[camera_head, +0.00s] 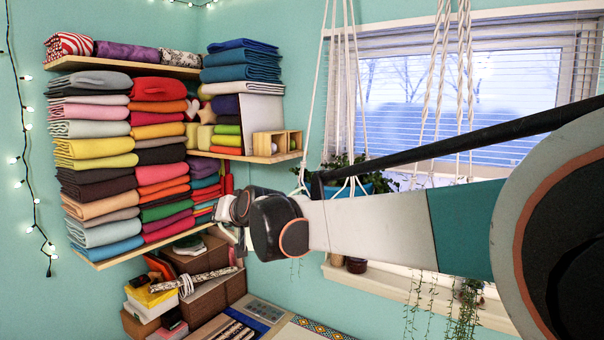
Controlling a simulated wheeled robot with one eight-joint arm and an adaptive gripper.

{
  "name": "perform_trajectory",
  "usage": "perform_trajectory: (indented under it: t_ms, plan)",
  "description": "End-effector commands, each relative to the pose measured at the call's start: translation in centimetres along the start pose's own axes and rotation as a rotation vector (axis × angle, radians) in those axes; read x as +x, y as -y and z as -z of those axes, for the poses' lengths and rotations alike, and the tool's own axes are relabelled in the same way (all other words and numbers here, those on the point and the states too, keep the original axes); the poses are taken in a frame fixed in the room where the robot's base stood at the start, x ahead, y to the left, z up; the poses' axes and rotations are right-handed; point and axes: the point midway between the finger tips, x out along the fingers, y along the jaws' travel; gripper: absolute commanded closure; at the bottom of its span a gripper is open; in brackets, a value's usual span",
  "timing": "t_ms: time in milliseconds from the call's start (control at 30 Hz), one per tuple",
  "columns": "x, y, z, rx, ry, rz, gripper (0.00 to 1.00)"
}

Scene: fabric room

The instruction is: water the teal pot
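A teal-blue pot (382,184) with a leafy green plant hangs on white ropes in front of the window. Its lower part and much of its front are hidden behind my arm, which reaches across the view from the right. My gripper (232,212) is at the far end of the arm, left of the pot and apart from it in the picture. It is small and seen from behind, so its fingers and anything in them cannot be made out. I cannot pick out a watering can.
Shelves with stacks of folded fabric (92,130) stand behind and left of my gripper. A second set of hanging ropes (440,70) and trailing plants (465,305) are on the right. Boxes (190,290) and a table with fabric rolls (235,330) are below.

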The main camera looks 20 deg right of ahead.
Motion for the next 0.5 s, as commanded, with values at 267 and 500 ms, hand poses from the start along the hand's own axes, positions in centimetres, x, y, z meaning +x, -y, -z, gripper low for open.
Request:
perform_trajectory:
  t_ms: [267, 500]
  plan:
    - [-0.6, 1.7, 2.2, -0.002, -0.007, 0.003, 1.00]
    - [-0.7, 1.7, 2.1, -0.001, -0.009, 0.002, 1.00]
